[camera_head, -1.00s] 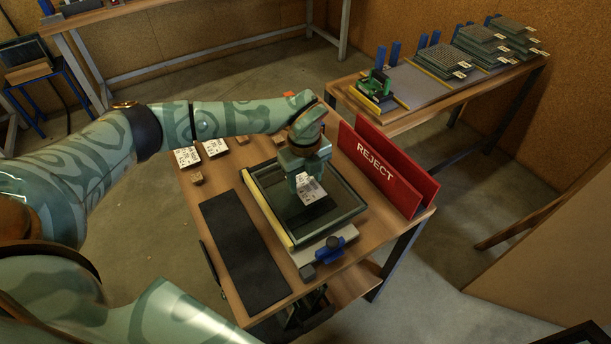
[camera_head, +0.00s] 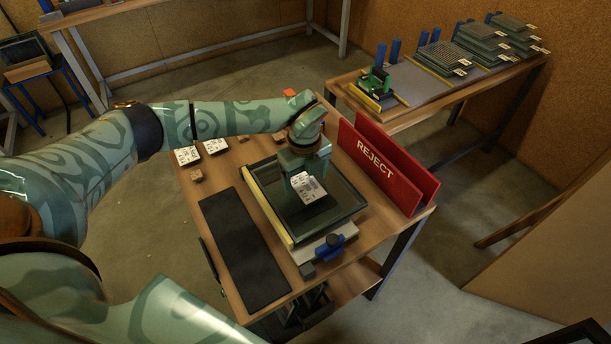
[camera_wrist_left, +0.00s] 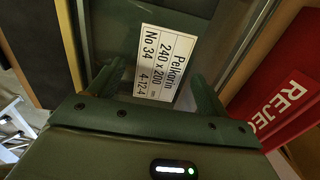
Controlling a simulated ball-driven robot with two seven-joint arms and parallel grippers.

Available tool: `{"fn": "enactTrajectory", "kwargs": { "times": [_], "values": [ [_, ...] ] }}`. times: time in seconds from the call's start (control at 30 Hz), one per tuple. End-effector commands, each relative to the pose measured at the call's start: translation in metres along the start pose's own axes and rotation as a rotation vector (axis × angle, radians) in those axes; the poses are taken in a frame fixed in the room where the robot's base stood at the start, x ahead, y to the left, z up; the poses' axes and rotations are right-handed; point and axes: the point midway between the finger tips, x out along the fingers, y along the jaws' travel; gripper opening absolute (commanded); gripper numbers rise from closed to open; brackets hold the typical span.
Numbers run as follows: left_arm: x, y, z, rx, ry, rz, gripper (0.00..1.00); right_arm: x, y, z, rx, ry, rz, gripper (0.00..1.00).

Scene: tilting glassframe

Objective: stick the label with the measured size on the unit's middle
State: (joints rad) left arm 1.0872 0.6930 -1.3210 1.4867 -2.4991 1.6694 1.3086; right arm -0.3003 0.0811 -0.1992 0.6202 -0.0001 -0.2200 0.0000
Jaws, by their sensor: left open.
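The unit, a dark glass pane in a frame (camera_head: 349,212), lies on the wooden table. The white label (camera_head: 308,187) is over the unit's middle region; in the left wrist view (camera_wrist_left: 162,65) it reads "Pelkorin 240 x 200 mm No 34 4-12-4". My left gripper (camera_head: 306,176) is just above the glass, at the label's far edge. In the left wrist view its two fingers (camera_wrist_left: 160,82) stand apart on either side of the label. The label looks flat against the glass, but I cannot tell whether it touches all over. My right gripper is not in view.
A red REJECT rack (camera_head: 385,165) stands close right of the unit. A blue clamp (camera_head: 328,246) is at its near side, a black mat (camera_head: 243,250) to its left. More white labels (camera_head: 187,156) and a wooden block (camera_head: 197,176) lie at the table's far left.

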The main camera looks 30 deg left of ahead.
Motion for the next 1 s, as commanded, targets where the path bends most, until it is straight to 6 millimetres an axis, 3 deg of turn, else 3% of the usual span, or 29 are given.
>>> {"fn": "enactTrajectory", "kwargs": {
  "times": [0.17, 0.5, 0.7, 1.0],
  "values": [
    [-0.017, -0.001, 0.0, 0.0, -0.001, -0.003, 0.78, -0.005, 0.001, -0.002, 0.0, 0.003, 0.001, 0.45],
    [-0.106, -0.001, 0.001, 0.001, -0.003, -0.005, 0.78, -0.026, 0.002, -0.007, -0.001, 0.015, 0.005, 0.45],
    [-0.146, -0.001, 0.0, 0.0, -0.002, -0.002, 0.78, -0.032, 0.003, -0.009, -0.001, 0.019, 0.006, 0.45],
    [-0.163, 0.0, 0.0, 0.0, 0.0, 0.001, 0.78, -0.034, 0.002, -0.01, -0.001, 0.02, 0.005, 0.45]
  ]
}}
